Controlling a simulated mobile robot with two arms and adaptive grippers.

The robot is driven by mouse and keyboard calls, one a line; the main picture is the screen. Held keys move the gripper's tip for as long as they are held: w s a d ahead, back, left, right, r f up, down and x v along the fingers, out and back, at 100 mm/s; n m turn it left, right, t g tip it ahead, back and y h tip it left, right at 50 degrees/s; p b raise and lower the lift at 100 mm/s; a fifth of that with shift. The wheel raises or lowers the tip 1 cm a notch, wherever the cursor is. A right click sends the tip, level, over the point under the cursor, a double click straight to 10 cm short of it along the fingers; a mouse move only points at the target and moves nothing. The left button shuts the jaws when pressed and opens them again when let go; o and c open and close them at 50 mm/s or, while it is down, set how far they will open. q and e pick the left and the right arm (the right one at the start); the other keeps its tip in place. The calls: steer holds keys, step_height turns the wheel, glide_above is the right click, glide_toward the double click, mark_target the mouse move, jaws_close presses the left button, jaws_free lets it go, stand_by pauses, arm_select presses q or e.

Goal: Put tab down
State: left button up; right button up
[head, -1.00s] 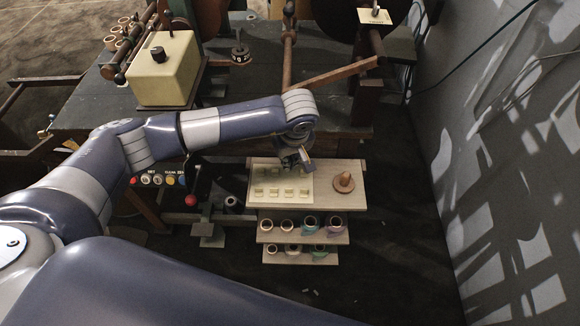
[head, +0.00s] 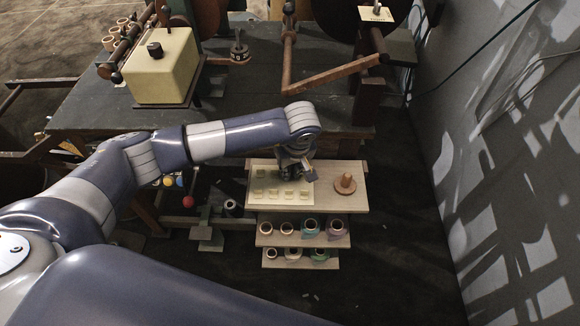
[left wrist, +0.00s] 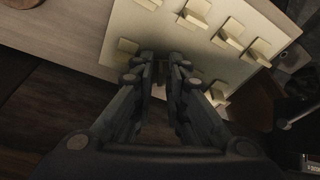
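Several small cream tabs (left wrist: 232,33) stand in rows on a cream board (head: 266,198) at the left part of a wooden shelf top. My left gripper (left wrist: 162,66) is low over this board, its fingers pointing at the board's edge in the left wrist view. It also shows in the head view (head: 297,178), at the board's right side. The fingers stand a little apart, with a narrow dark gap and no tab clearly visible between them. Single tabs show close beside the fingers on the left (left wrist: 128,48) and right (left wrist: 218,92). My right gripper is out of view.
A brown spindle on a round base (head: 345,184) stands right of the board. Two lower shelves (head: 268,240) hold several tape rolls. A dark workbench (head: 250,90) with a cream box machine (head: 163,70) is behind. A grey wall (head: 500,170) closes the right side.

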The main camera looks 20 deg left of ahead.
arm_select(q)
steer(key=shift+r, duration=0.15)
steer(key=shift+r+p, duration=0.35)
steer(key=shift+p, duration=0.1)
steer(key=p+v, duration=0.7)
steer(key=v, duration=0.4)
steer(key=shift+s+d+r, duration=0.1)
